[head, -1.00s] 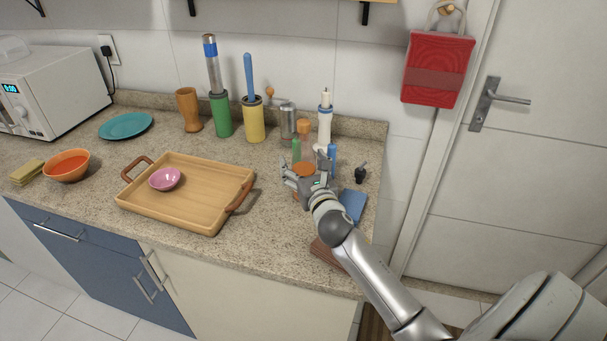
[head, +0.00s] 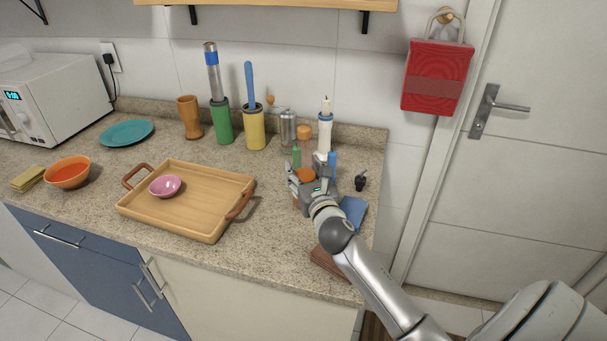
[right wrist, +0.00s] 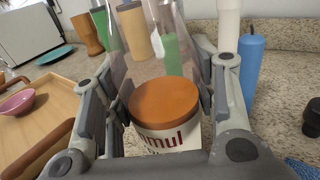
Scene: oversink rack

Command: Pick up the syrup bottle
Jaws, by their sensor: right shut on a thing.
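The syrup bottle is tall and clear, with a brown-orange cap (head: 304,132) and orange syrup in its lower part (head: 305,174). In the right wrist view the syrup's orange surface shows through the glass (right wrist: 165,100), above a white label with red letters. My right gripper (head: 312,178) is shut on the bottle, a finger on each side of its middle. The bottle looks upright. My left gripper is out of view.
A small dark item (head: 361,181) and a blue cloth (head: 353,211) lie right. A wooden tray (head: 205,215) with a pink bowl (head: 165,186) is left.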

